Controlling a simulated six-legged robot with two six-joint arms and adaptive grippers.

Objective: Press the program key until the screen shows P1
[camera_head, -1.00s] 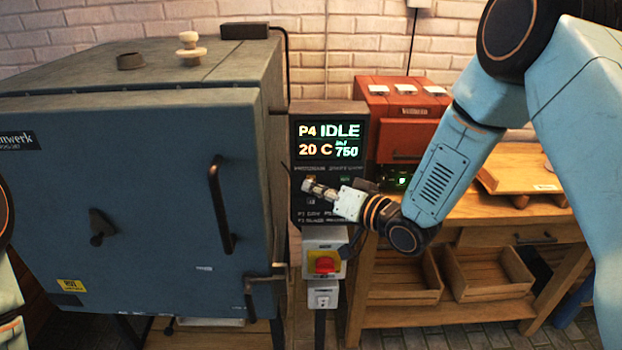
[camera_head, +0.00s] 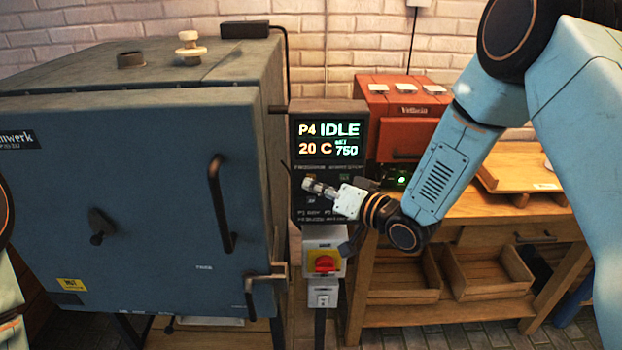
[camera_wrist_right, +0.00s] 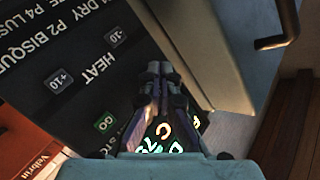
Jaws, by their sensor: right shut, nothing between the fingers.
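The kiln's control panel (camera_head: 298,140) stands right of the kiln, and its screen (camera_head: 330,140) reads P4 IDLE, 20 C and 750. My right gripper (camera_head: 308,186) is shut and empty, its tips at the left part of the key area under the screen. The program key is hidden behind the gripper; I cannot tell whether the tips touch it. In the right wrist view the shut fingers (camera_wrist_right: 160,72) are in front of the panel, beside a green key (camera_wrist_right: 104,123), a +10 key (camera_wrist_right: 59,80) and a -10 key (camera_wrist_right: 115,37). My left gripper is not in view.
The blue-grey kiln (camera_head: 130,180) with its door handle (camera_head: 220,205) fills the left. A red and yellow switch (camera_head: 325,263) is below the panel. A red machine (camera_head: 405,130) stands on a wooden bench (camera_head: 470,218) at the right.

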